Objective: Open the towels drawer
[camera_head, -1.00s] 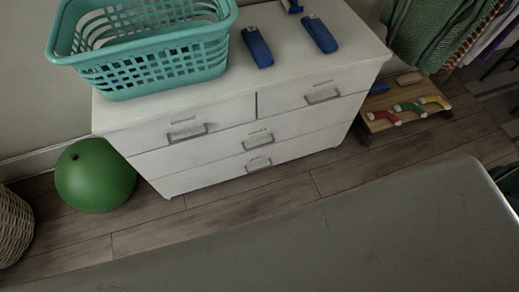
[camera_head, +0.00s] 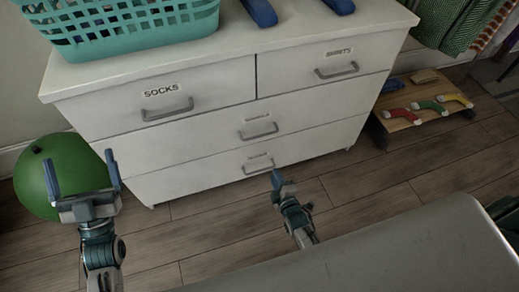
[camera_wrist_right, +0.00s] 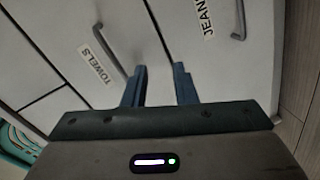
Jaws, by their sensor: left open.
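The white dresser (camera_head: 200,127) stands ahead. The towels drawer (camera_head: 190,150) is its wide middle drawer, shut, with a grey bar handle (camera_head: 259,131) and a small label too blurred to read from the head. In the right wrist view the TOWELS label (camera_wrist_right: 95,65) and its handle (camera_wrist_right: 108,47) are clear, ahead and left of the fingers. My right gripper (camera_wrist_right: 159,68) is open and empty, apart from both handles; in the head view it (camera_head: 278,180) is just below the bottom drawer's handle. My left gripper (camera_head: 81,165) is open and empty in front of a green ball.
The SOCKS drawer (camera_head: 150,105), the top right drawer (camera_head: 310,72) and the bottom JEANS drawer (camera_head: 200,178) are shut. A teal basket (camera_head: 140,38) stands on top. The green ball (camera_head: 70,165) is left; a wooden rack (camera_head: 400,122) is right on the floor.

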